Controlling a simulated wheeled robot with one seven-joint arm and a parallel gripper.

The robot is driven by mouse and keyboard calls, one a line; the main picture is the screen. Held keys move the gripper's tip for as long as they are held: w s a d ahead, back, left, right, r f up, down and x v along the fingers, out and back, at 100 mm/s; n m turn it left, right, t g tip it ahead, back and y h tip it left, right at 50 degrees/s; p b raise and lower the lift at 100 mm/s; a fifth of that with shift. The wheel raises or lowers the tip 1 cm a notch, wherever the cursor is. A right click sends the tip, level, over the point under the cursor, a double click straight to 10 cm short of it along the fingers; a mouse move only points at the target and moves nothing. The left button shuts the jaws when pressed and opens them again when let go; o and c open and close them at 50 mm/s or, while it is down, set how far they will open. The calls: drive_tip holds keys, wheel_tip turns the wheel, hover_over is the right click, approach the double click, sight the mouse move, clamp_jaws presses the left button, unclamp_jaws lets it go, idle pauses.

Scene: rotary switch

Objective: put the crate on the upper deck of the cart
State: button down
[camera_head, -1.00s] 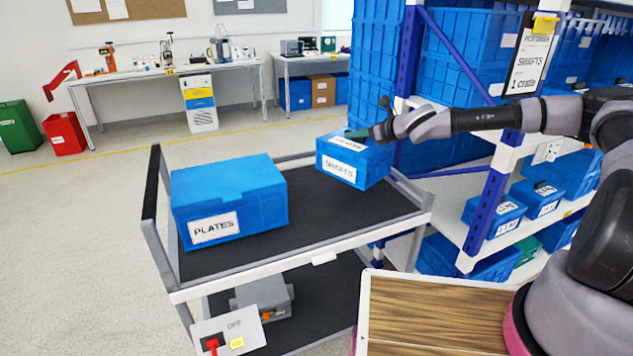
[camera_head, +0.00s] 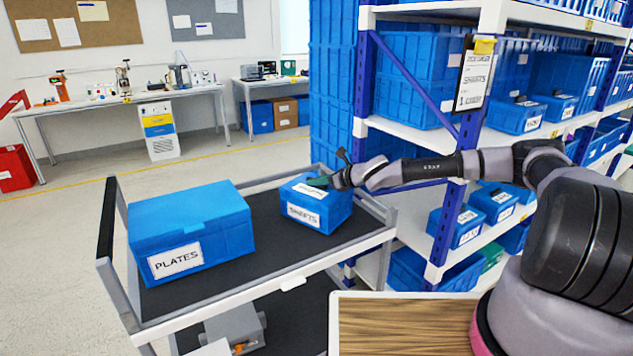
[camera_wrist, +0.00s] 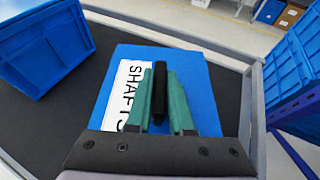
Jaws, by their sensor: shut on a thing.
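The blue crate labelled SHAFTS (camera_head: 314,210) is over the back right part of the upper deck (camera_head: 255,262) of the cart. It looks level and appears to rest on the deck, though its bottom contact is hard to tell. My gripper (camera_head: 320,182) is above the crate's top. In the wrist view my gripper (camera_wrist: 160,85) has its green fingers closed on the black handle (camera_wrist: 160,95) on the lid of the crate (camera_wrist: 205,85). The white label SHAFTS shows beside the fingers.
A larger blue crate labelled PLATES (camera_head: 190,230) stands on the left of the deck, with bare deck between the two. Metal rails edge the cart. A blue and white rack (camera_head: 440,205) with blue bins stands close at the right. A wood-topped surface (camera_head: 400,325) is in front.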

drive_tip(key=c, duration=0.8)
unclamp_jaws()
drive_tip(key=shift+f, duration=0.1)
